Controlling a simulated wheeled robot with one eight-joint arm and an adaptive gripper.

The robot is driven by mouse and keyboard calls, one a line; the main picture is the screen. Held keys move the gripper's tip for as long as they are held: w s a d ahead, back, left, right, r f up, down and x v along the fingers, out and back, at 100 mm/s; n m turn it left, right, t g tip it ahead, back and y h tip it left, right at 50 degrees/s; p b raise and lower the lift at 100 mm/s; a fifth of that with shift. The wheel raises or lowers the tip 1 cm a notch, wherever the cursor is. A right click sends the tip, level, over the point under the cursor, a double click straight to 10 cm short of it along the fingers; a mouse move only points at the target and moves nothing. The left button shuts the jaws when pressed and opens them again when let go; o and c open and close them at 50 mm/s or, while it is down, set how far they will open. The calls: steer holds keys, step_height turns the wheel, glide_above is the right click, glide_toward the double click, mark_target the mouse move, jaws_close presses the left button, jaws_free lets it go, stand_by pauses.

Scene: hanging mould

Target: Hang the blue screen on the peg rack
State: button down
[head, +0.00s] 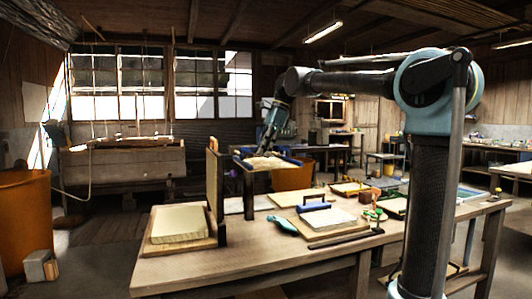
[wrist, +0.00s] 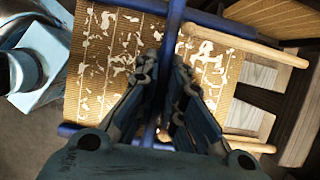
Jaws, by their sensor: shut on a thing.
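My gripper (head: 268,138) is shut on the blue screen (head: 262,163) and holds it above the left half of the table. In the wrist view my gripper (wrist: 168,130) closes at the screen's blue middle bar, and the screen's tan mesh (wrist: 88,88) shows white pulp patches on both sides. The peg rack (head: 212,183), an upright wooden board, stands just left of the screen. I cannot tell whether the screen touches the pegs.
The wooden table (head: 160,272) bears a pale block (head: 179,222) on a board at its left end. A teal tool (head: 282,225) and a blue-handled item (head: 313,207) lie in the middle. An orange barrel (head: 25,220) stands on the floor at left.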

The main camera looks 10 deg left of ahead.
steer(key=shift+w+a, duration=0.65)
steer(key=shift+w, duration=0.4)
steer(key=shift+w+a, duration=0.7)
steer(key=shift+w, duration=0.4)
steer(key=shift+w+a, duration=0.65)
steer(key=shift+w, duration=0.4)
steer(key=shift+f, duration=0.6)
steer(key=c, duration=1.6)
jaws_free()
steer(key=shift+c, duration=0.2)
steer(key=v, duration=1.2)
